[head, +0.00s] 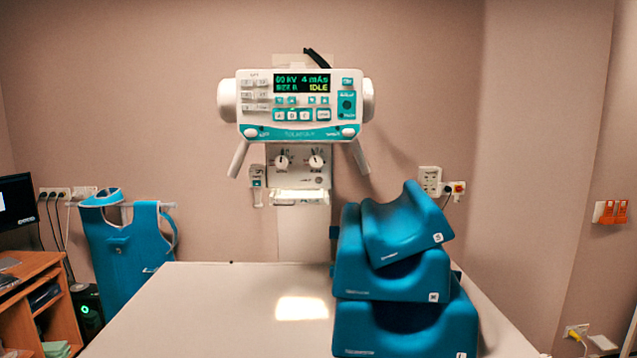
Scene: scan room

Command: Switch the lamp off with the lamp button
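The x-ray head's white and teal control panel (298,108) faces me at the upper middle. Several small buttons surround the screen, and a teal block with a dark round control (347,104) is at the right. The labels are too small to tell which one is the lamp button. Below, the collimator box (298,166) has two round knobs, and its underside glows. A bright light patch (302,308) lies on the white table (200,308), so the lamp looks on. Neither of my grippers is in view.
Several blue positioning cushions (391,275) are stacked on the table's right side. A blue apron (125,250) hangs on the left, beside a wooden desk (40,265) with a monitor (16,202). The space before the panel looks clear; the table's left is bare.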

